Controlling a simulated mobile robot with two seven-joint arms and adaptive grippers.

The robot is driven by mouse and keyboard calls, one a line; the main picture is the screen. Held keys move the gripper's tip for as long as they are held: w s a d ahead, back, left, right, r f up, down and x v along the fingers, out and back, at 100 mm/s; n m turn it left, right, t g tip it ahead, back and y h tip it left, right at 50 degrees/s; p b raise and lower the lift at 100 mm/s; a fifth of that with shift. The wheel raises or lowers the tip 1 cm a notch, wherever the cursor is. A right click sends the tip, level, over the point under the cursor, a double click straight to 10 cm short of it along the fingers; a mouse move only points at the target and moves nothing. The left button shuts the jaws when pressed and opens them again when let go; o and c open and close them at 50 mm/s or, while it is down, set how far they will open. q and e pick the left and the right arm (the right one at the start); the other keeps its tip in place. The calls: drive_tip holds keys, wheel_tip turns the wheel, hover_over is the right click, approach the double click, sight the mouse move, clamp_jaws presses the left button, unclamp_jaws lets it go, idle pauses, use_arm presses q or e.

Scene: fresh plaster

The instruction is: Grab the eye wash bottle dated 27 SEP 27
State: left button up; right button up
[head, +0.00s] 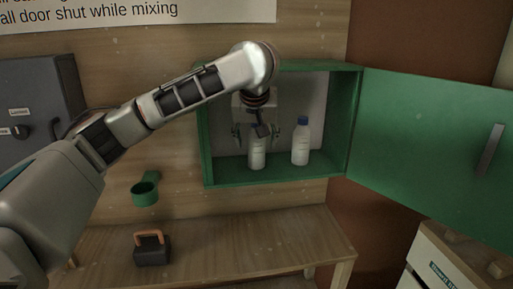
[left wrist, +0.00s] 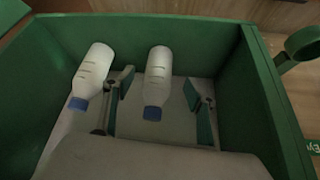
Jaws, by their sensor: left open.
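Two white bottles with blue caps stand upright in the open green cabinet (head: 275,176). The left bottle (head: 257,154) is partly hidden by my gripper; the right bottle (head: 300,145) stands clear. Their labels are too small and blurred to read a date. My left gripper (head: 256,132) is open at the cabinet's mouth, in front of the left bottle. In the left wrist view, this bottle (left wrist: 158,75) lies between the open fingers (left wrist: 159,87), with gaps on both sides. The other bottle (left wrist: 92,72) is outside the fingers, to the left. My right gripper is not in view.
The cabinet door (head: 430,150) is swung open to the right. The cabinet walls closely flank my gripper. Below are a green wall-mounted cup holder (head: 145,193), a wooden bench (head: 220,250) and a dark block with an orange handle (head: 151,250). A grey control box (head: 40,95) hangs left.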

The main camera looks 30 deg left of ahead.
sight(256, 145)
use_arm(q)
drive_tip(key=shift+w+a, duration=0.35)
drive_tip(key=shift+w, duration=0.45)
drive_tip(key=x, duration=0.5)
drive_tip(key=shift+w, duration=0.1)
drive_tip(key=c, duration=1.4)
